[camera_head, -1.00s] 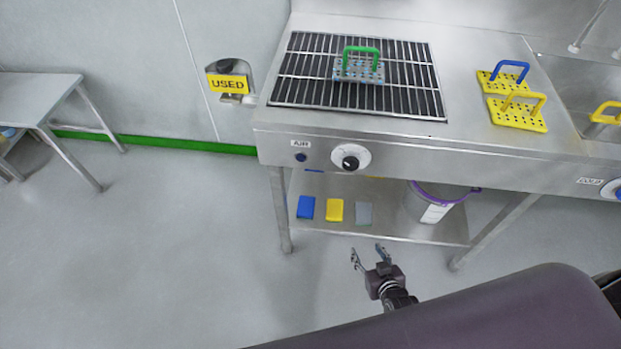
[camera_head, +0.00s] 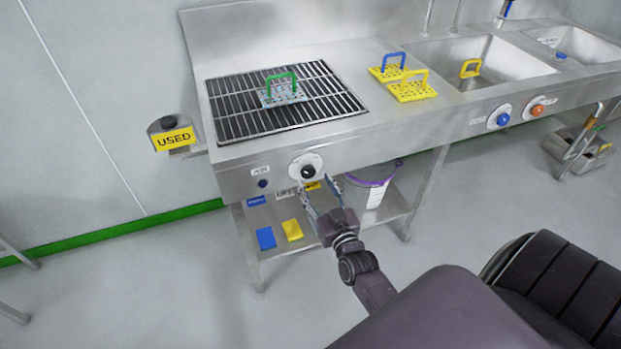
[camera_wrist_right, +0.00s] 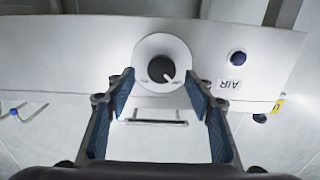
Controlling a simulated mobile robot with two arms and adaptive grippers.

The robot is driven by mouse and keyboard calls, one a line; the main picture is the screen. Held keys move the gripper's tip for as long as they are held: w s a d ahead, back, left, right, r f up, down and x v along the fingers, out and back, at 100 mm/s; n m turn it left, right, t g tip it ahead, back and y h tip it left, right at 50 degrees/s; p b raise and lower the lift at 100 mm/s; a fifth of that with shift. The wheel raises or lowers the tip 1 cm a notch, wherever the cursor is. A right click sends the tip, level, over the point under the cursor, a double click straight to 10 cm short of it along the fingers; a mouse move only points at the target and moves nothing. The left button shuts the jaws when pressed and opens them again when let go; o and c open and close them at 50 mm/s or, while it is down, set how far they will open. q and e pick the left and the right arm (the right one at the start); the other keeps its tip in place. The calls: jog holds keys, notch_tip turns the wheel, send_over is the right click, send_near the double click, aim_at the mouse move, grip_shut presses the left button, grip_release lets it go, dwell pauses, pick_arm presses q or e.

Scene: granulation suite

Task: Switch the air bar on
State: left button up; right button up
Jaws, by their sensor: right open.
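The air bar's control is a black knob (camera_head: 307,171) on a round white dial on the steel front panel, beside the AIR label (camera_head: 260,170) and a dark blue round fitting (camera_head: 263,183). In the right wrist view the knob (camera_wrist_right: 161,69) shows a white pointer mark, and the AIR label (camera_wrist_right: 230,85) appears turned on its side. My right gripper (camera_head: 320,187) is open and empty, just in front of and slightly below the knob. In the right wrist view its blue-padded fingers (camera_wrist_right: 160,90) stand either side of the dial, apart from the knob. My left gripper is not in view.
A slatted grille (camera_head: 235,112) on the bench holds a green-handled perforated plate (camera_head: 284,97). Two yellow plates (camera_head: 412,92) lie to its right, near a sink. A shelf below holds a blue block (camera_head: 266,238), a yellow block (camera_head: 292,230) and a bucket (camera_head: 372,190). A USED sign (camera_head: 174,139) is left.

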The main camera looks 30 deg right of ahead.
aim_at(309, 174)
jog(key=shift+x, duration=1.2)
jog(key=shift+w, duration=0.6)
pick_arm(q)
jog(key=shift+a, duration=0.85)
pick_arm(e)
jog(key=c, duration=0.9)
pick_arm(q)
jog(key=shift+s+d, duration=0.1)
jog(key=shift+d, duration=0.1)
pick_arm(e)
jog(key=shift+c, duration=1.3)
